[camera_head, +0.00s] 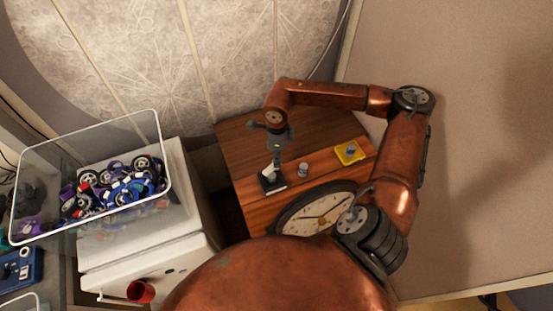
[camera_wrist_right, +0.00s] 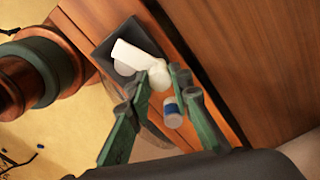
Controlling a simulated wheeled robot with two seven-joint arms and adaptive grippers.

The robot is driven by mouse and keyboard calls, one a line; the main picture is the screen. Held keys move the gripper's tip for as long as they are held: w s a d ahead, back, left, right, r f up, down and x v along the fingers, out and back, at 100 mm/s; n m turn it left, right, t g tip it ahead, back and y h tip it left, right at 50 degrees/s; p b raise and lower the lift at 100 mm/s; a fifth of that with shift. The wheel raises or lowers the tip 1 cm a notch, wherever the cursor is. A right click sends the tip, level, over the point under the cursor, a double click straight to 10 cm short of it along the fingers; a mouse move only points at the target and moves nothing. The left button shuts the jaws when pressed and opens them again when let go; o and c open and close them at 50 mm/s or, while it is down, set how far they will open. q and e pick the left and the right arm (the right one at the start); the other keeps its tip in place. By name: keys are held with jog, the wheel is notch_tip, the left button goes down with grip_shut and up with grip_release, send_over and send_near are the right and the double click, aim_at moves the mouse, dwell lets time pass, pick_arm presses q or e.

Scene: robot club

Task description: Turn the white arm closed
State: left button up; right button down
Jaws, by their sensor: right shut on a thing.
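The white arm (camera_head: 269,172) sits on a small dark base (camera_head: 272,187) on the wooden table. In the right wrist view the white arm (camera_wrist_right: 130,53) lies across the dark base (camera_wrist_right: 102,48), with a rounded white end towards my fingers. My right gripper (camera_head: 275,163) reaches down from above at the base. In the wrist view its green fingertips (camera_wrist_right: 161,79) are shut on the rounded end of the white arm, partly hiding it. My left gripper is not in view.
A small white and blue cylinder (camera_head: 303,170) stands just right of the base. A yellow tray (camera_head: 343,159) and a round clock (camera_head: 313,208) are also on the table. A clear bin of wheels (camera_head: 166,176) and a red mug (camera_head: 140,291) are at left.

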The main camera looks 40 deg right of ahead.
jog(key=shift+n+b, duration=1.05)
jog(key=shift+n, duration=1.15)
jog(key=c, duration=1.7)
grip_release()
jog(key=shift+c, duration=0.2)
jog(key=shift+r, duration=0.1)
notch_tip(320, 180, up, 12)
